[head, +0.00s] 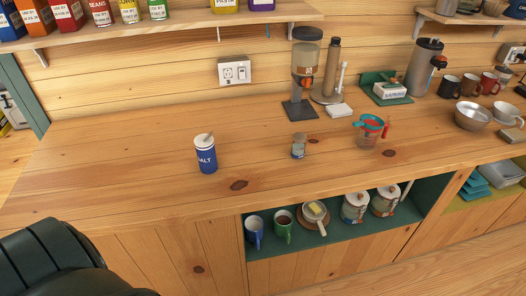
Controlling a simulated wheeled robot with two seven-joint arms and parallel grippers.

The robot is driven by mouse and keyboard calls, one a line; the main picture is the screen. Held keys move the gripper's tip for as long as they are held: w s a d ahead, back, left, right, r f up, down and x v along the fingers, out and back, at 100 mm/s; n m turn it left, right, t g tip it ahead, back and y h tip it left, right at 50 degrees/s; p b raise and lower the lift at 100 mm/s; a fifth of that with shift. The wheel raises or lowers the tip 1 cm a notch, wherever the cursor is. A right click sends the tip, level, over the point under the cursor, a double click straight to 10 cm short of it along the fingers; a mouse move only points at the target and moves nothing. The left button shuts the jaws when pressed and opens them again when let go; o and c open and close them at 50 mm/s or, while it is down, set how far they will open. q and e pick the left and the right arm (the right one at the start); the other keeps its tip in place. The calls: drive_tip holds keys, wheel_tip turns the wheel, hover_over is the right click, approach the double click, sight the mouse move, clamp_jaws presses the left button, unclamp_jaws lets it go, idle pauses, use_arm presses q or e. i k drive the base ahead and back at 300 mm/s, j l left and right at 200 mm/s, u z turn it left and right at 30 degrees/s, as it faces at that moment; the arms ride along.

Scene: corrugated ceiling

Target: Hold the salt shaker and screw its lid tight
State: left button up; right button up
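A small shaker (298,150) with a greyish-brown cap and a bluish body stands upright near the middle of the wooden counter (110,150). Its cap appears to sit on top; how tight it is cannot be told at this size. To its left stands a larger blue and white container (206,157) marked SALT, with something small sticking up from its top. Neither of my grippers shows in the head view, and nothing is touching the shaker or the salt container.
A coffee grinder (304,68) stands behind the shaker. A measuring cup (368,132) with a teal strainer is to its right, then metal bowls (472,116) and several mugs. An open shelf below holds mugs and pots (355,207). The counter's left part is clear.

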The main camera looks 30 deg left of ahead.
sight(298, 150)
drive_tip(key=k+j, duration=0.2)
drive_tip(key=j, duration=0.15)
drive_tip(key=k+j, duration=0.4)
drive_tip(key=j, duration=0.25)
